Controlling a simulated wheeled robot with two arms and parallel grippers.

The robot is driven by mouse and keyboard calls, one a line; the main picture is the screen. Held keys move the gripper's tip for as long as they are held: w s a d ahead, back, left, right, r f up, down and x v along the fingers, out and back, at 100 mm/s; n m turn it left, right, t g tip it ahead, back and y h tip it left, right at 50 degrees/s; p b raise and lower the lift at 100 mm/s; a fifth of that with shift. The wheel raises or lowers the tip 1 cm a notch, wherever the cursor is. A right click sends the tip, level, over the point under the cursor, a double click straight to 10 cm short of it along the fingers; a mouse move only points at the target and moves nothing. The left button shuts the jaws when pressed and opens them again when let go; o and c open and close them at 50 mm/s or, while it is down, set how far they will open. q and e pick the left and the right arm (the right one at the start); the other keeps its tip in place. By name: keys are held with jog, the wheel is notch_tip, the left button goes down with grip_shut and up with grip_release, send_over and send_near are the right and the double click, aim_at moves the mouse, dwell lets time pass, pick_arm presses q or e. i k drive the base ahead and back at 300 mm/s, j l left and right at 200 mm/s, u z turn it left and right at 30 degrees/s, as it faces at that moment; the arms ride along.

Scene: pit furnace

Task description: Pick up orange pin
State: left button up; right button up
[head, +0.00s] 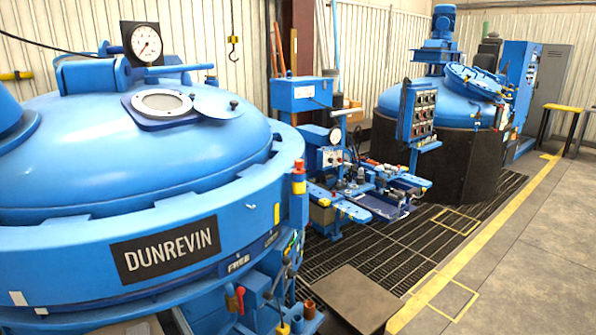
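I cannot clearly make out an orange pin. A small red-orange and yellow fitting (299,183) stands upright on the right rim of the near blue furnace (130,150); I cannot tell whether it is the pin. The furnace carries a "DUNREVIN" plate (165,250). Neither of my grippers shows in the head view, so I cannot see their position or whether they hold anything.
A blue machine with a gauge (331,157) stands mid-floor beside dark grating (390,250). A control panel (418,110) and a second furnace (430,95) stand behind. A flat plate (354,298) lies in front. The concrete floor (530,270) at right is clear.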

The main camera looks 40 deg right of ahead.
aim_at(298, 163)
jog(key=z, duration=1.3)
